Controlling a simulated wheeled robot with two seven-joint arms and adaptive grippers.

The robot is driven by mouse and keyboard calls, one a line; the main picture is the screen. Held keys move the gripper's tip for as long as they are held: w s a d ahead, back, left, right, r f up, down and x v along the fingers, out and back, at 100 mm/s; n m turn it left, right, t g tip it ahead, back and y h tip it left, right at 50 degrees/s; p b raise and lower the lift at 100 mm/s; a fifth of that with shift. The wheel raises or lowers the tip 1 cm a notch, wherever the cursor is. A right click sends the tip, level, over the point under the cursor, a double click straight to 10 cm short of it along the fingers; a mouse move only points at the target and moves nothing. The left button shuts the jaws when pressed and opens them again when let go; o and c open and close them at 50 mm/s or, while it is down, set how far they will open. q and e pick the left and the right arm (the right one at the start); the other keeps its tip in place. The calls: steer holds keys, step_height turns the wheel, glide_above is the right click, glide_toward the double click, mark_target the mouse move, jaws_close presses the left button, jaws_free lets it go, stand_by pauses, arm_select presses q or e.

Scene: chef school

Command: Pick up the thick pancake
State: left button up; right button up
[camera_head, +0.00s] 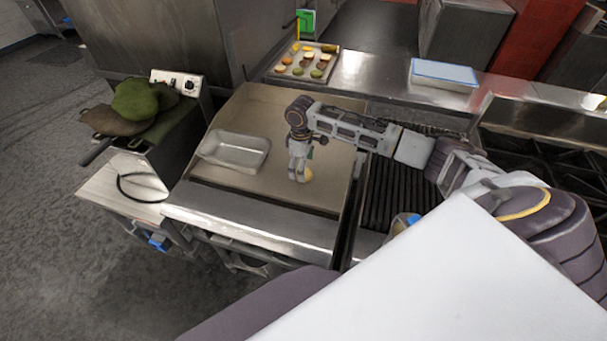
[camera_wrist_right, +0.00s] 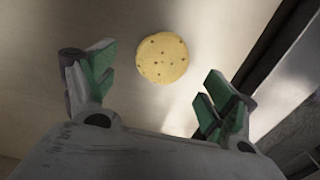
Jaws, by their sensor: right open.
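The thick pancake (camera_wrist_right: 162,58) is round and pale yellow with small dark spots. It lies flat on the griddle surface (camera_head: 240,115). In the head view only part of the pancake (camera_head: 308,174) shows beside my right gripper (camera_head: 298,176), which points down at it. In the right wrist view my right gripper (camera_wrist_right: 155,95) is open, with green pads on its fingers. The pancake appears between the two fingers and a little beyond them, and nothing is held. My left gripper is out of view.
A metal tray (camera_head: 234,152) sits on the griddle left of my right gripper. A ribbed grill (camera_head: 392,200) lies to the right. A tray of small food pieces (camera_head: 303,62) and a blue-edged white tray (camera_head: 444,75) stand on the back counter. A fryer with green items (camera_head: 140,100) is at left.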

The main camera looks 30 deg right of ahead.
steer(key=shift+s+f, duration=0.1)
steer(key=shift+f, duration=1.3)
steer(key=c, duration=1)
